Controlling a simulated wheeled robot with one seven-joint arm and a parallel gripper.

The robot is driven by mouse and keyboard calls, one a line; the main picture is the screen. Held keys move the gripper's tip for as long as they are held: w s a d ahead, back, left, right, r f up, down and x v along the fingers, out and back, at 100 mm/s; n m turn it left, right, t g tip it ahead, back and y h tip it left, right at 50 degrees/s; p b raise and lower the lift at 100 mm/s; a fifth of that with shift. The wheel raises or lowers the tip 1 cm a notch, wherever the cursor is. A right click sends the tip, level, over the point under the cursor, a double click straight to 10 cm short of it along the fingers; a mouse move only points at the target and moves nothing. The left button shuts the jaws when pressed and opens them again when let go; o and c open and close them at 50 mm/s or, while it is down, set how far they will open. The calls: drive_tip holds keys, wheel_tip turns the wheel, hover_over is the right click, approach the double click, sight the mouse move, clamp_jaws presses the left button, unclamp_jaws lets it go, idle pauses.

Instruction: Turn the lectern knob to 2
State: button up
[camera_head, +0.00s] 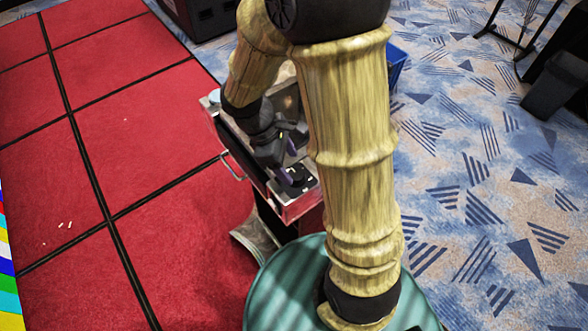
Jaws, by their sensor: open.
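The lectern (226,140) stands just beyond my base, with a metal handle on its near left side. Its knob (297,173) is a dark round piece on a small black panel at the lectern's near right end. Purple marks or parts show beside the knob. The numbers around it are too small to read. My gripper (286,157) is above the knob, pointing down and open. I cannot tell whether its fingers touch the knob. My arm hides part of the lectern's right side.
A blue bin (397,62) stands behind my arm. A dark grey bin (556,85) and stand legs are at the upper right. Patterned blue carpet is free at the right.

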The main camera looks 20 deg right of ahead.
sight(295, 173)
drive_tip(key=x, duration=0.4)
drive_tip(key=c, duration=1)
